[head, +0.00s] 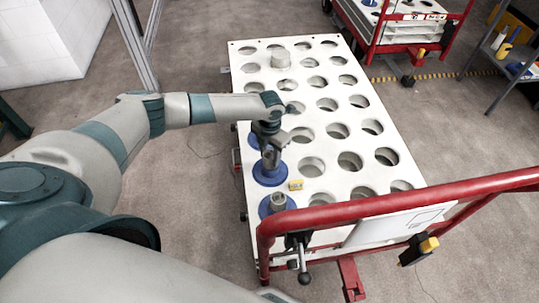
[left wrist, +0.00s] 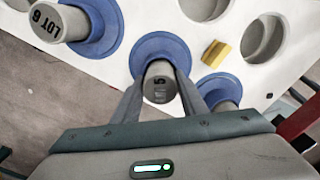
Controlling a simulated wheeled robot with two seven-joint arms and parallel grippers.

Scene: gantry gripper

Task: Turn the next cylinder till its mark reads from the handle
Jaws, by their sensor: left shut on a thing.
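My left gripper (head: 268,158) is shut on a grey cylinder with a blue collar (head: 270,174), in the near part of the cart's left edge. In the left wrist view the fingers stand on both sides of this cylinder (left wrist: 160,84). Its top bears a dark mark, like a 5 with smaller characters below; which way it faces is hard to tell. A second collared cylinder (left wrist: 60,22), marked LOT and a digit, shows at upper left. A third (head: 278,201) stands closest to the red handle (head: 380,207). My right gripper is not in view.
The white cart top (head: 322,166) has rows of empty round holes. A small yellow block (head: 296,185) lies beside the collars. Another red cart (head: 400,30) and a shelf stand behind.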

